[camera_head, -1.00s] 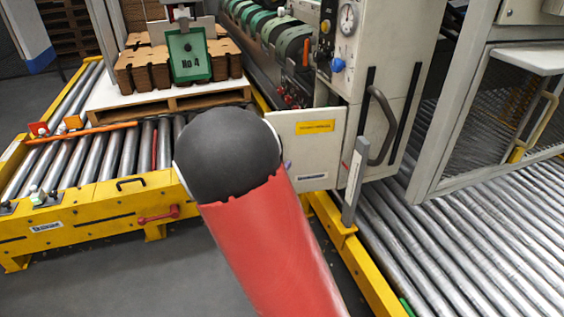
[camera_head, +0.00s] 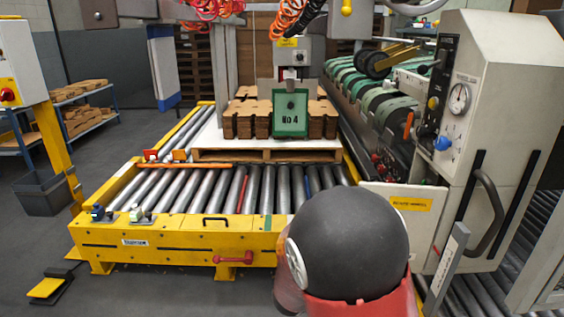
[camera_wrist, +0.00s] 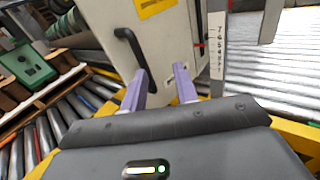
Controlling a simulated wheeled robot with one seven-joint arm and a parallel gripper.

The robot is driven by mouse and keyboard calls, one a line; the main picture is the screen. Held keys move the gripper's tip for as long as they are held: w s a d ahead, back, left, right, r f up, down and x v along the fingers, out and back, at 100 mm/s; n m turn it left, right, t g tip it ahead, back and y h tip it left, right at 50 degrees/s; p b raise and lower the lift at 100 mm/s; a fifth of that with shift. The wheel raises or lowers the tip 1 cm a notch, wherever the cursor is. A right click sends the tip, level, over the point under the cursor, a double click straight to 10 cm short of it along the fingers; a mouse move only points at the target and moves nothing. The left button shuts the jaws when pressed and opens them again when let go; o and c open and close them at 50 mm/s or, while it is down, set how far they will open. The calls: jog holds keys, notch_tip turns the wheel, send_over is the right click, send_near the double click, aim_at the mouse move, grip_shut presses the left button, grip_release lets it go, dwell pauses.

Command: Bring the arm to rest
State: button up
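My arm (camera_head: 345,245) shows in the head view as a black rounded joint with a red link, at the lower right of centre. It stands in front of the roller conveyor and the machine's front. My gripper is not visible in the head view. In the wrist view my gripper (camera_wrist: 160,76) has two pale purple fingers apart, with nothing between them. Behind the fingers is the machine's light panel (camera_wrist: 182,38) with a black handle. I cannot tell how far the fingers are from it.
The cream machine (camera_head: 505,75) stands at right. A grey bin (camera_head: 45,195) and foot pedal (camera_head: 50,287) are at left. Open floor lies at front left.

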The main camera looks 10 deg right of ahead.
jog(key=s+d+m+g+y, duration=0.3)
jog(key=s+m+g+y, duration=0.45)
jog(key=s+m, duration=0.8)
jog(key=s+a+r+m+t+y, duration=0.2)
jog(key=s+a+r+m+y, duration=0.1)
jog(key=a+m, duration=0.1)
jog(key=s+a+r+m+t+y, duration=0.1)
jog(key=s+a+r+m+y, duration=0.2)
jog(key=a, duration=0.4)
jog(key=shift+a+m+t+y, duration=0.25)
jog(key=shift+m+t+y, duration=0.1)
jog(key=shift+m+y, duration=0.35)
jog(key=shift+s, duration=0.1)
jog(key=shift+c, duration=0.4)
